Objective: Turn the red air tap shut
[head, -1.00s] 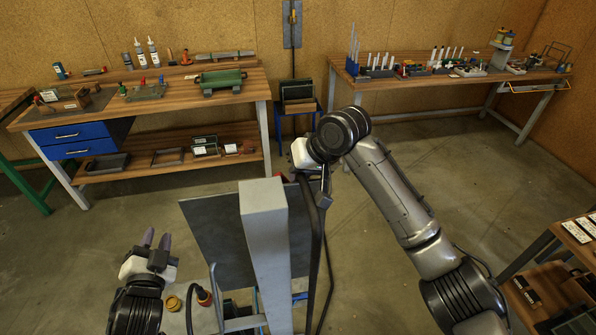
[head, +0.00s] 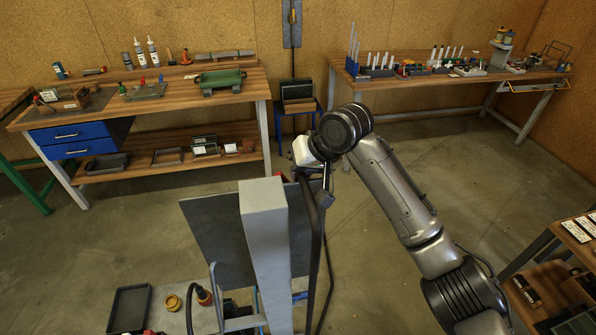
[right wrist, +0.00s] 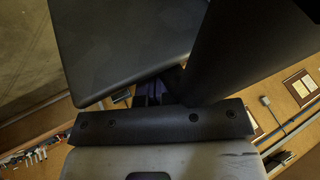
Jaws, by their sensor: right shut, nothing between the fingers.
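A small red part (head: 282,176) shows in the head view just behind the top of the dark tilted panel (head: 215,235); it is too small to tell whether it is the air tap. My right gripper (head: 308,172) is just right of it, with its white hand above and its fingers mostly hidden behind the grey post and dark bars. In the right wrist view, the dark fingers (right wrist: 152,92) are shut and empty, between dark panels. No tap can be made out there. My left gripper is out of view.
A grey post (head: 265,225) and dark upright bars stand before the right gripper. A black tray (head: 130,308) and a yellow round part (head: 173,302) lie at the bottom left.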

